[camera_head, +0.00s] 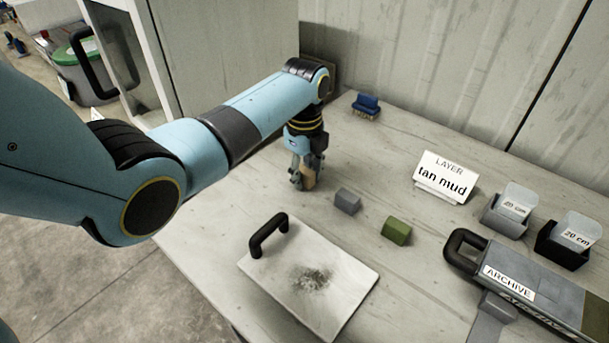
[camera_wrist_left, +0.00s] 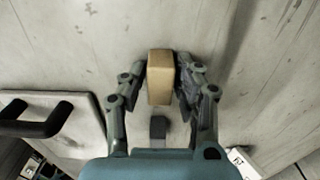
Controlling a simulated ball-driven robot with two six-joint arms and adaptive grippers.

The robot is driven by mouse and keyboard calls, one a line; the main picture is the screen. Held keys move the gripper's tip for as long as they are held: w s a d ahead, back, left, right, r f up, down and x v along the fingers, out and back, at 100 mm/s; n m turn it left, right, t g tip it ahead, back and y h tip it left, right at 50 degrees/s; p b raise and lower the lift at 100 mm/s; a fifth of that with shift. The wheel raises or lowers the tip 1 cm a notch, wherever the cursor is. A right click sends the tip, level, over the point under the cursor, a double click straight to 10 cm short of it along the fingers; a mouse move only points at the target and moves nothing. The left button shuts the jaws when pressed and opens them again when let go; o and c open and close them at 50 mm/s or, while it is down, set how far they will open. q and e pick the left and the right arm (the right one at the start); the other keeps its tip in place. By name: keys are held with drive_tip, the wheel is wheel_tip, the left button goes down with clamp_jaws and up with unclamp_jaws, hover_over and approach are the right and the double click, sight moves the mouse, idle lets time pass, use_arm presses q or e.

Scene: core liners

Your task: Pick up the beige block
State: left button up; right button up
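The beige block (camera_wrist_left: 159,78) stands between the two fingers of my left gripper (camera_wrist_left: 160,70) in the left wrist view. The finger pads lie against both its sides, so the gripper looks shut on it. In the head view my left gripper (camera_head: 303,180) points down at the table, and the beige block (camera_head: 309,178) shows partly behind its fingers. Whether the block's base touches the table is hard to tell. My right gripper is in neither view.
A grey block (camera_head: 347,200) and a green block (camera_head: 396,231) lie right of the gripper. A white board with a black handle (camera_head: 325,290) lies in front. A "tan mud" sign (camera_head: 443,178), two small bins (camera_head: 508,212) and an archive box (camera_head: 525,290) stand right. A blue brush (camera_head: 366,105) lies behind.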

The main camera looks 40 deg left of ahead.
use_arm(q)
drive_tip(key=c, duration=0.5)
drive_tip(key=shift+r, duration=0.15)
